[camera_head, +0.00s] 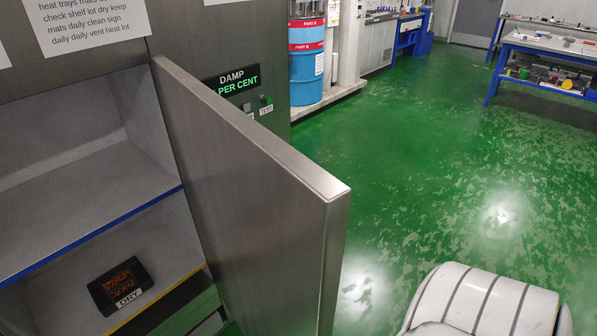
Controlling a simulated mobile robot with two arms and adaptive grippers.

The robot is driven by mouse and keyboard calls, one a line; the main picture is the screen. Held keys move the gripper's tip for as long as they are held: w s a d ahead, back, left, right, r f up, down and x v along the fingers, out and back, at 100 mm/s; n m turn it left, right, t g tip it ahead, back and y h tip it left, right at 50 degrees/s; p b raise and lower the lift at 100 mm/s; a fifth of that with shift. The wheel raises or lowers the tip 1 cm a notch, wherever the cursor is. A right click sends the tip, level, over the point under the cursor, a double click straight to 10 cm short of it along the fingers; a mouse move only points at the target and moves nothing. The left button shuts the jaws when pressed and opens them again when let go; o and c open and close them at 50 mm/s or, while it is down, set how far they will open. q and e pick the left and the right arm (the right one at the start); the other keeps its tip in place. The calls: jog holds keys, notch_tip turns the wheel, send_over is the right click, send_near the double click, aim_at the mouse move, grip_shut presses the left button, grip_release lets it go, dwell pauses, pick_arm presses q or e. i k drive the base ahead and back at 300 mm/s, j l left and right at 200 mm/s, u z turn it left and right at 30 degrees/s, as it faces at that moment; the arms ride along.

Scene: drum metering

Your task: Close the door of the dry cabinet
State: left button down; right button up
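The dry cabinet (85,143) stands at the left, a grey metal body with its inside open to view. Its grey metal door (262,200) is hinged on the right side of the opening and stands wide open, sticking out towards me. The upper shelf has a blue front edge (90,236) and is bare where I can see it. On the lower shelf lies a small dark item (121,282) with a label reading DRY. Neither of my grippers is in view.
To the right of the door a panel reads DAMP PER CENT (231,80). A blue and red drum (306,60) stands behind. Blue workbenches (545,50) with loose items stand at the far right. The green floor (440,150) between is clear.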

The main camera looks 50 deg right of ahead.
aim_at(271, 222)
jog(key=k+l, duration=0.1)
jog(key=l, duration=1.35)
jog(key=i+u, duration=0.05)
